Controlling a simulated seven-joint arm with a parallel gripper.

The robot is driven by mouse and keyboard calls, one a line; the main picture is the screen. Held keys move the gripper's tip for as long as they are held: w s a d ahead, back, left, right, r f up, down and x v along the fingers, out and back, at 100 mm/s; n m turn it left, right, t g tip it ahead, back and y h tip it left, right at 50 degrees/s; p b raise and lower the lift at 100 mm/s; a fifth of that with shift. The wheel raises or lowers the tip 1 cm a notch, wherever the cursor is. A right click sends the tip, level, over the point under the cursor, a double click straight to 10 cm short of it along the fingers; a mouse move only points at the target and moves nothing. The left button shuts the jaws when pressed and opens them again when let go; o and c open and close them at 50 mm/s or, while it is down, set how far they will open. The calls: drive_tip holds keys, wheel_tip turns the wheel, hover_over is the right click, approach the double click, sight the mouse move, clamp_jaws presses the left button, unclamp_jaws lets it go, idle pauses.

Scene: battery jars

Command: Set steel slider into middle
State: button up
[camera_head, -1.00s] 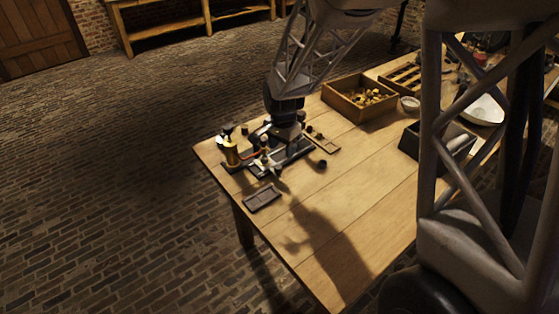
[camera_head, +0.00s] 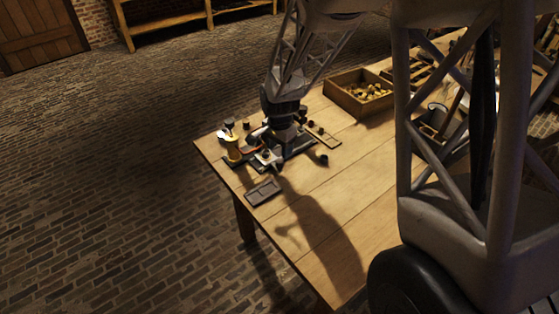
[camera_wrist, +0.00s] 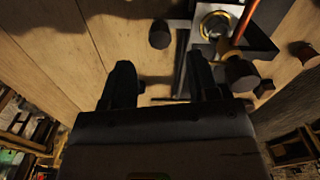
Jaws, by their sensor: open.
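My gripper (camera_wrist: 162,72) is open, its two dark fingers apart in the wrist view. In the head view my arm's end is low over the small apparatus (camera_head: 262,164) near the table's far left corner and hides part of it. The apparatus has a dark base, a yellow brass post (camera_head: 233,150) and a red-orange rod. The wrist view shows its brass ring (camera_wrist: 215,25) and the copper-coloured rod (camera_wrist: 245,22). A narrow dark bar (camera_wrist: 181,62) appears between the fingers, closer to the right one; contact cannot be told. I cannot surely identify the steel slider.
A dark flat tray (camera_head: 263,192) lies in front of the apparatus. A small dark round piece (camera_head: 321,160) and a narrow wooden tray (camera_head: 328,138) lie to its right. A wooden box (camera_head: 346,101) of brass pieces stands farther back. The table's front middle is clear.

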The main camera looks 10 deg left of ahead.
sight(280, 161)
drive_tip(key=shift+f, duration=2.95)
clamp_jaws()
